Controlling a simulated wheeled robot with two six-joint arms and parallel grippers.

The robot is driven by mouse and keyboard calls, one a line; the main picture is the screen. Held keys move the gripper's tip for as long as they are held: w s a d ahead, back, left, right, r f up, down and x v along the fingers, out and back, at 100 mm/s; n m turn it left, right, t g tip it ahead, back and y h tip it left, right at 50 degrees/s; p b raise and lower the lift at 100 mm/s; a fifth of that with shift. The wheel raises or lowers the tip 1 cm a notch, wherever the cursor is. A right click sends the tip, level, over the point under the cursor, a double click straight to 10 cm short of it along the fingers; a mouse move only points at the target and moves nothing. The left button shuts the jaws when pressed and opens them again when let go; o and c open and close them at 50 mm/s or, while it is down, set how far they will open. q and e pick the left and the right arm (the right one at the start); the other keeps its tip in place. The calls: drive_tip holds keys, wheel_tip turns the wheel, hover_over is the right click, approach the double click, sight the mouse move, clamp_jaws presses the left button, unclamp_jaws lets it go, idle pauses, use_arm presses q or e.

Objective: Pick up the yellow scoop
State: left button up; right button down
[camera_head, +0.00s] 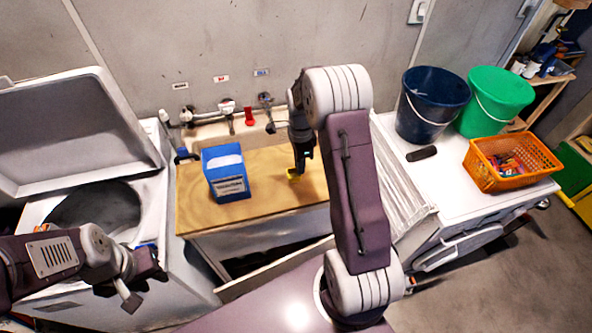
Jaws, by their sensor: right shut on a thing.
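The yellow scoop (292,177) is a small yellow shape on or just above the wooden board, to the right of the blue box (227,175). My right gripper (299,170) reaches down over the board and is shut on the scoop. The arm and gripper hide part of the scoop. I cannot tell whether it touches the board. My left gripper (148,283) is low at the left, in front of the open washer, away from the scoop. Its fingers are too small and dark to tell whether they are open.
The open top-loading washer (150,205) stands at the left with its lid up. Taps (228,110) line the sink behind the board. At the right, a dark blue bucket (432,105), a green bucket (495,100) and an orange basket (480,175) stand on a white machine.

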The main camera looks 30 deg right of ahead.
drive_tip(key=s+d+r+b, duration=0.1)
drive_tip(key=s+d+r, duration=0.1)
drive_tip(key=s+r, duration=0.4)
drive_tip(key=s, duration=0.3)
drive_tip(key=shift+s+d+b, duration=0.3)
drive_tip(key=shift+s+b, duration=0.05)
drive_tip(key=shift+s, duration=0.05)
